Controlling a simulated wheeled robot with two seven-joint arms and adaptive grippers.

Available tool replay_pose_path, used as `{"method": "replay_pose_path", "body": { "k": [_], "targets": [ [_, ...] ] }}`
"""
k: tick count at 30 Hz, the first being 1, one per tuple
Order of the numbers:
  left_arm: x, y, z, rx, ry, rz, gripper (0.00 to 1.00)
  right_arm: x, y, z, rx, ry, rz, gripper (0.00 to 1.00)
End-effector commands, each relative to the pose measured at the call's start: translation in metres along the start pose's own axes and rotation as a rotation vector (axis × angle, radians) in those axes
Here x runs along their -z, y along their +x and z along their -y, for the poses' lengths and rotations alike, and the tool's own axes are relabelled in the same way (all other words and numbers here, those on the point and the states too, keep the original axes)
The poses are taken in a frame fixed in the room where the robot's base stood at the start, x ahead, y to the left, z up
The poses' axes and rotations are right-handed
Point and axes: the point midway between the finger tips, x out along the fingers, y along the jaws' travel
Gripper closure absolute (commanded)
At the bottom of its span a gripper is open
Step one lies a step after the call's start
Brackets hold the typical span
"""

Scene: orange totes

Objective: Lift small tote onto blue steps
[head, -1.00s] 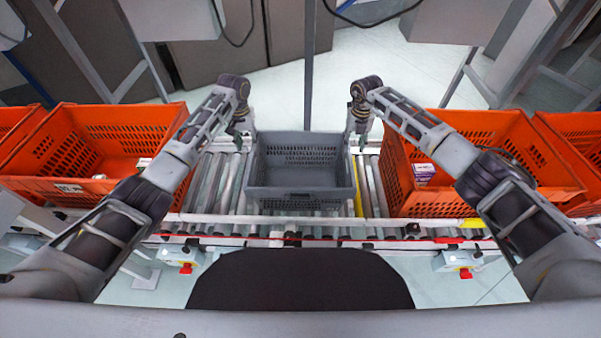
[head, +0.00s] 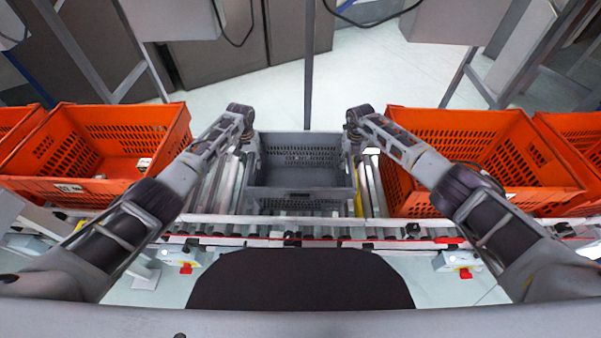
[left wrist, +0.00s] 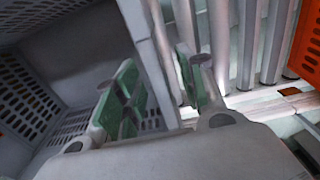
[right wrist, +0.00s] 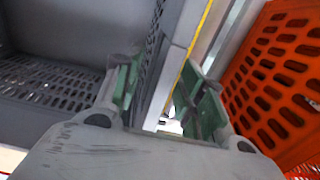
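The small grey tote (head: 300,195) stands upright and empty on the roller conveyor, in the middle of the head view. It also shows in the left wrist view (left wrist: 75,45) and in the right wrist view (right wrist: 60,35). My left gripper (left wrist: 156,58) is at its left side wall, one finger inside and one outside, with gaps visible. My right gripper (right wrist: 160,68) straddles the right side wall in the same way, fingers apart. In the head view my wrists hide most of both grippers. No blue steps are seen in any view.
A large orange tote (head: 95,190) stands left of the grey tote and another (head: 490,120) right, close to my right gripper. Further orange totes stand at both edges. Bare rollers (head: 215,190) lie beside the grey tote. The floor behind the conveyor is pale and open.

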Motion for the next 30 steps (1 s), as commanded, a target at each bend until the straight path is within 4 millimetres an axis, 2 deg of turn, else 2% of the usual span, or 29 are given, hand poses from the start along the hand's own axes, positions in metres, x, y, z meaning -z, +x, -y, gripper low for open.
{"method": "replay_pose_path", "body": {
  "k": [12, 22, 30],
  "targets": [
    [0.0001, 0.0037, -0.0001, 0.000, 0.001, -0.001, 0.60, 0.0004, 0.0040, -0.0006, 0.000, -0.001, -0.001, 0.60],
    [0.0001, 0.0036, -0.0001, 0.000, 0.001, -0.001, 1.00, 0.0004, 0.0039, -0.0004, 0.000, -0.001, -0.001, 1.00],
    [0.0001, 0.0035, -0.0001, 0.000, 0.001, -0.001, 1.00, 0.0004, 0.0038, -0.0004, 0.000, -0.001, -0.001, 1.00]
  ]
}}
